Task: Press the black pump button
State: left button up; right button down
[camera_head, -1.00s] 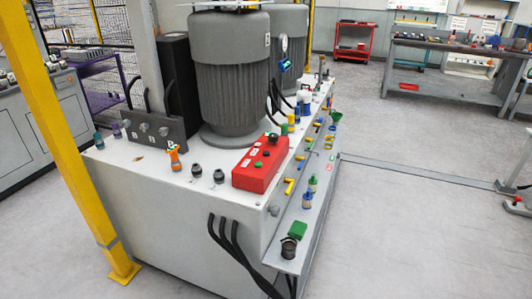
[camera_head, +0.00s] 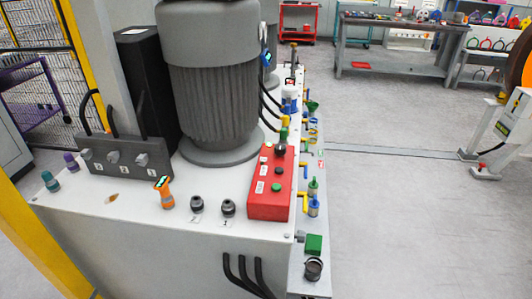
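A red control box (camera_head: 268,208) lies on the white top of the pump unit (camera_head: 140,212), right of centre in the head view. Two dark round fittings, one (camera_head: 197,204) and another (camera_head: 228,208), stand on the white top left of the box. I cannot tell for sure which dark part is the black pump button. Neither of my grippers is in view.
A large grey motor (camera_head: 213,95) stands behind the box. An orange-handled fitting (camera_head: 164,193) stands left of the dark fittings. Black hoses (camera_head: 243,275) hang down the front. A yellow post (camera_head: 40,240) is at left. The floor (camera_head: 400,220) right of the unit is clear.

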aim_at(278, 171)
jog(key=i+j+z, duration=0.1)
jog(key=j, duration=0.25)
jog(key=i+j+z, duration=0.1)
jog(key=j, duration=0.2)
jog(key=i+j+z, duration=0.1)
jog(key=j, duration=0.25)
jog(key=i+j+z, duration=0.1)
jog(key=j, duration=0.3)
jog(key=i, duration=0.05)
